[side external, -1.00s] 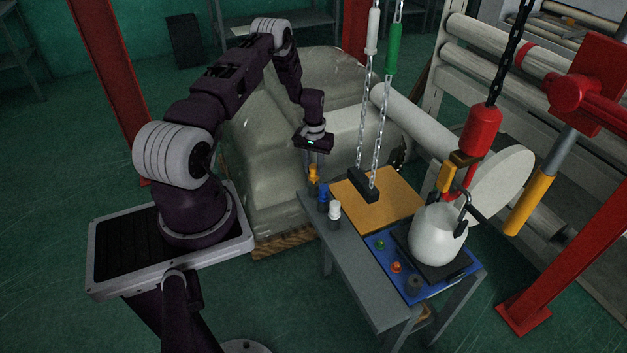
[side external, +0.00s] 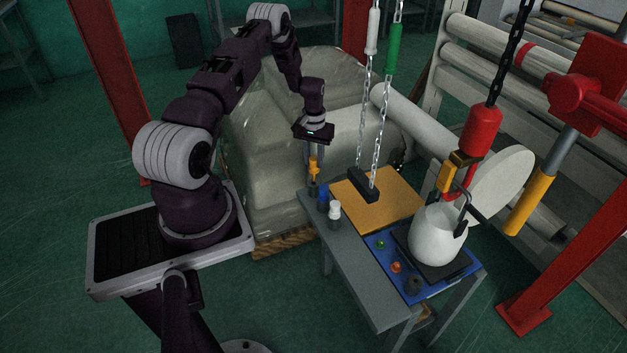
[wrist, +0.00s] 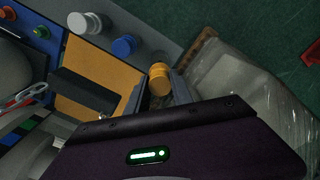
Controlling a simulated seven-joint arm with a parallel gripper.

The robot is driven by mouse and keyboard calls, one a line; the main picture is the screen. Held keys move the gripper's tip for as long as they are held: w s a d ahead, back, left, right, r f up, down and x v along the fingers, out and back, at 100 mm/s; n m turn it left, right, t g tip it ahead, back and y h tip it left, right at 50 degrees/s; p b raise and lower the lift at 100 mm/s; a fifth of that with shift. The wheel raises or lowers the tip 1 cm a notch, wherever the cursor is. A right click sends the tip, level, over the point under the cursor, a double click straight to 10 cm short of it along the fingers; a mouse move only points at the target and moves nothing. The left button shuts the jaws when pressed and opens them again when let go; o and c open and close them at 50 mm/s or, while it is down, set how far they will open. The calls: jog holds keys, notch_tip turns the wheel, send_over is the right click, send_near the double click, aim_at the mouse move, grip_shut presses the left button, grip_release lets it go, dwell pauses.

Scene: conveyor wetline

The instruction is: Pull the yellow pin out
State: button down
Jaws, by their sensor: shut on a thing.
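The yellow pin (side external: 314,171) stands upright above its dark holder (side external: 313,189) at the left end of the grey bench. More of its length shows above the holder than before; I cannot tell whether its lower tip is clear of it. My gripper (side external: 314,160) points down from above and is shut on the pin's upper part. In the wrist view the round yellow head of the pin (wrist: 159,75) sits between the fingers of my gripper (wrist: 158,93).
A blue pin (side external: 323,193) and a white pin (side external: 335,210) stand close by on the grey bench (side external: 350,260). An orange-yellow board (side external: 400,208) with a dark block (side external: 363,186) on chains lies to the right. A wrapped bulky load (side external: 265,150) is behind.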

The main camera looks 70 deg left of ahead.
jog(key=shift+r, duration=2)
